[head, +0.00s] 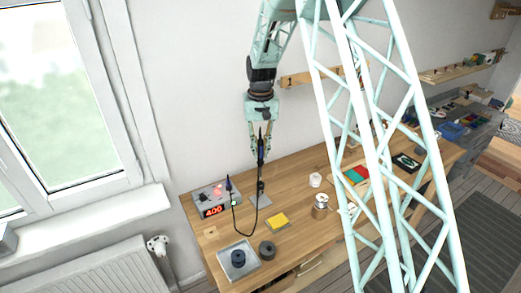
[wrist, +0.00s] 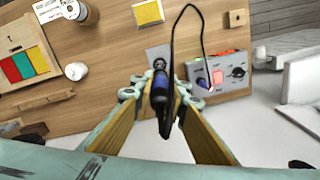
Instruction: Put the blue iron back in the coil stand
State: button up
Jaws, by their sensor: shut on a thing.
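My gripper (head: 261,150) points down above the left part of the workbench and is shut on the blue iron. The iron (wrist: 158,92) has a dark blue and black handle and is held roughly upright, its lower end towards the stand. The coil stand (head: 260,202) is a grey plate with a small dark coil; in the wrist view its plate (wrist: 157,52) lies just beyond the iron's end. The iron lines up with the coil there, but whether its tip is inside the coil I cannot tell. A black cable loops near the stand.
The grey station (head: 210,197) with a red 400 display stands left of the stand. A yellow sponge (head: 277,221), dark roll (head: 267,250), metal tray (head: 238,261), tin (head: 320,206) and white cup (head: 315,180) are nearby. Bare wood lies between them.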

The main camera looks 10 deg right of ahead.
aim_at(261, 161)
jog(key=shift+f, duration=0.35)
jog(key=shift+f+b, duration=1.8)
jog(key=shift+f, duration=0.6)
dwell(5.2)
